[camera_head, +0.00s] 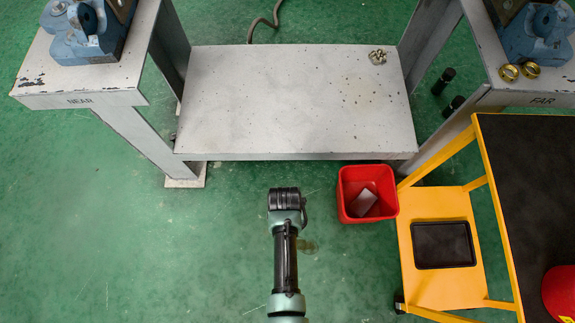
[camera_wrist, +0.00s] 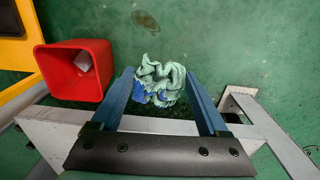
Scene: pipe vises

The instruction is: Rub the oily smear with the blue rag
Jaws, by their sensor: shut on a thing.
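A crumpled rag (camera_wrist: 158,80), pale green with bright blue patches, sits between the two blue fingers of my gripper (camera_wrist: 160,72) in the wrist view. The gripper is shut on it. The oily smear (camera_wrist: 146,20) is a small brown mark on the green floor, beyond the fingertips and apart from the rag. In the head view the smear (camera_head: 307,246) lies just right of my arm. My fingers and the rag are hidden under my wrist there. How high the rag is above the floor I cannot tell.
A red bin (camera_head: 345,207) with a greyish block in it stands right of my arm, close to the smear. A yellow cart (camera_head: 408,240) with a black tray (camera_head: 443,245) is further right. A grey bench shelf (camera_head: 290,110) lies ahead. The floor at left is clear.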

